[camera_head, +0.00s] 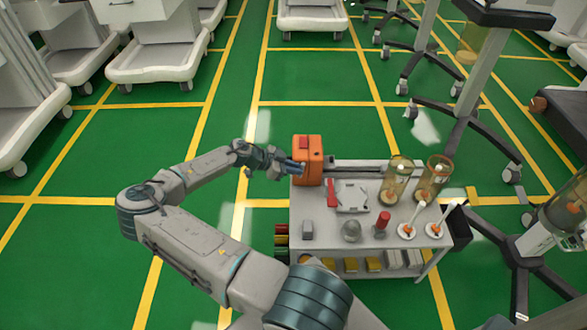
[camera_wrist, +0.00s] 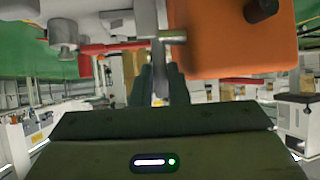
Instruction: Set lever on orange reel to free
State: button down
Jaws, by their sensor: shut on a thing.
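The orange reel (camera_head: 315,160) stands at the back left corner of the cart top, with a small red part on its upper face. My gripper (camera_head: 292,167) is at the reel's left side. In the wrist view the reel's orange body (camera_wrist: 235,40) fills the upper right. My gripper's dark fingers (camera_wrist: 162,85) are closed around a narrow grey piece beside the reel, which looks like the lever (camera_wrist: 158,55). Its far end and mounting are partly hidden. The lever's setting cannot be read.
The white cart top (camera_head: 330,232) carries a red-handled item (camera_head: 331,192), a white bracket (camera_head: 352,196), amber cylinders (camera_head: 398,180), a red-capped item (camera_head: 382,222) and white-handled tools (camera_head: 410,228). Wheeled stands are at right. The green floor left of the cart is free.

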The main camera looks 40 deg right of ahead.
jog(key=c, duration=1.7)
grip_release()
jog(key=shift+f, duration=0.1)
jog(key=p+v, duration=0.1)
jog(key=v, duration=1.2)
jog(key=shift+w+a+r, duration=0.2)
jog(key=shift+r, duration=0.05)
